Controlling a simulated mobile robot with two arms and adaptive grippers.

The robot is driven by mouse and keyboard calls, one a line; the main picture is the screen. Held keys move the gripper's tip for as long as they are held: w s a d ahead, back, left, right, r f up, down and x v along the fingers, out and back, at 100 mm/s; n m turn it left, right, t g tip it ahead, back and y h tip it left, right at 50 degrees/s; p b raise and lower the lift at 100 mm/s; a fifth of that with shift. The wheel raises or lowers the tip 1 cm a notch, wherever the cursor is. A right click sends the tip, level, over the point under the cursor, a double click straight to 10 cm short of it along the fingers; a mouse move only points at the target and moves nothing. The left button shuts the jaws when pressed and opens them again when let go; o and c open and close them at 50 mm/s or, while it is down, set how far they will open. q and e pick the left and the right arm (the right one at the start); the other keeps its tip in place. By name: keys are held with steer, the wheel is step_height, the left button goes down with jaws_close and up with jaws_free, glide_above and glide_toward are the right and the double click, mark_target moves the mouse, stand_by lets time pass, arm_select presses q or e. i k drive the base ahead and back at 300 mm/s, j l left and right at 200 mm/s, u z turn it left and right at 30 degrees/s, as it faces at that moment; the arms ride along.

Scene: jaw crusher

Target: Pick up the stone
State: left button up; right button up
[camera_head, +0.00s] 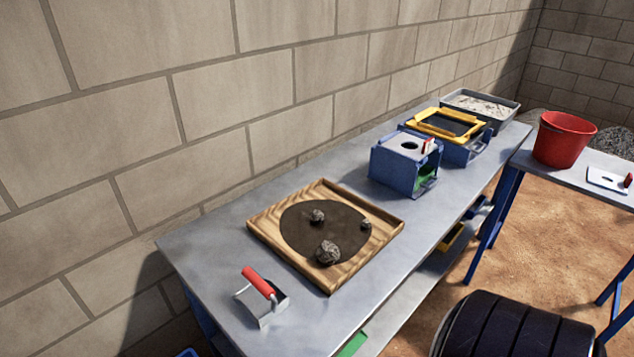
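Three rough grey stones sit in a shallow wooden tray (262,232) with a dark patch on its floor. The largest stone (328,252) is near the tray's front side. A smaller stone (317,216) lies behind it, near the middle of the patch. The smallest stone (366,224) is at the right, by the patch's edge. The stones are apart from each other, and nothing is holding them. Neither of my grippers is in view.
The tray stands on a long grey bench (215,250) along a block wall. A blue jaw crusher (405,160), yellow-framed sieve (447,124) and grey tray (480,104) stand behind. A red bucket (564,139) is right; a black ribbed object (510,330) is below.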

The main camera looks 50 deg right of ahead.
mark_target(366, 223)
steer(key=l+u, duration=0.2)
steer(key=l, duration=0.25)
steer(key=k+l+u, duration=0.2)
steer(key=l, duration=0.2)
steer(key=k+l+u, duration=0.1)
steer(key=l+u, duration=0.15)
steer(key=l, duration=0.15)
steer(key=k+l+u, duration=0.2)
steer(key=l, duration=0.15)
steer(key=k+l+u, duration=0.2)
steer(key=l, duration=0.2)
